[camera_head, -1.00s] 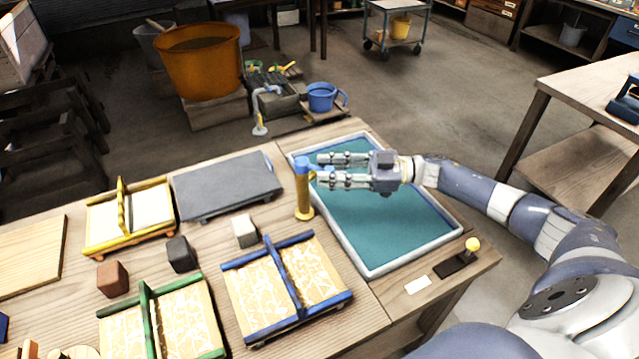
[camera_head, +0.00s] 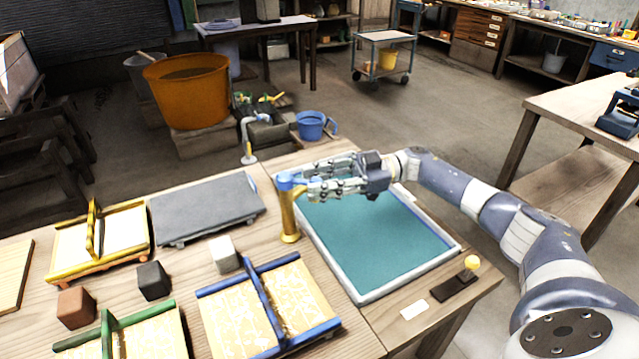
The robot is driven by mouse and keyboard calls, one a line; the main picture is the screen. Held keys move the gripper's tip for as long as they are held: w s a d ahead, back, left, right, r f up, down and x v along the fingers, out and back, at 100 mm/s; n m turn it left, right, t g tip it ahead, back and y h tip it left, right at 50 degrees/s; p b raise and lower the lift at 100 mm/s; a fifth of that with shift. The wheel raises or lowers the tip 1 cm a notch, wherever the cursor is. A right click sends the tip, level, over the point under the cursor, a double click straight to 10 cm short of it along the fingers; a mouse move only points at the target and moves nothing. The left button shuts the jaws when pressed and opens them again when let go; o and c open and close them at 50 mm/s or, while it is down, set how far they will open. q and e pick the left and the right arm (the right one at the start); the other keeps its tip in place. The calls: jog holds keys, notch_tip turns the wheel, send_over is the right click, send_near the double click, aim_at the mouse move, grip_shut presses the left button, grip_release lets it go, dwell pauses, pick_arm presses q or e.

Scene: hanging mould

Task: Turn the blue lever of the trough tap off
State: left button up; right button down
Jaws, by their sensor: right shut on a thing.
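The trough tap is a brass post (camera_head: 289,217) standing at the left edge of the trough (camera_head: 350,290), which holds teal water. Its blue lever (camera_head: 287,181) sits on top of the post. My right gripper (camera_head: 312,187) reaches in from the right over the trough, its fingers pointing left at the lever. It is shut on the lever's arm, which is largely hidden between the fingers. My left gripper is not in view.
A blue-framed mould (camera_head: 268,290), a yellow-framed mould (camera_head: 96,212) and a grey slab (camera_head: 205,205) lie on the bench left of the trough. A yellow-knobbed block (camera_head: 471,264) lies at the front right. Small blocks stand between the moulds.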

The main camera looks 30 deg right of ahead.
jog(key=shift+s+a+f, duration=0.2)
jog(key=shift+a+f, duration=0.1)
jog(key=shift+a, duration=0.05)
jog(key=c, duration=1.6)
grip_release()
jog(key=o, duration=0.3)
jog(key=shift+a, duration=0.1)
jog(key=shift+w+a+r, duration=0.1)
jog(key=shift+r, duration=0.1)
jog(key=shift+d, duration=0.7)
jog(key=v, duration=1)
jog(key=shift+d, duration=0.35)
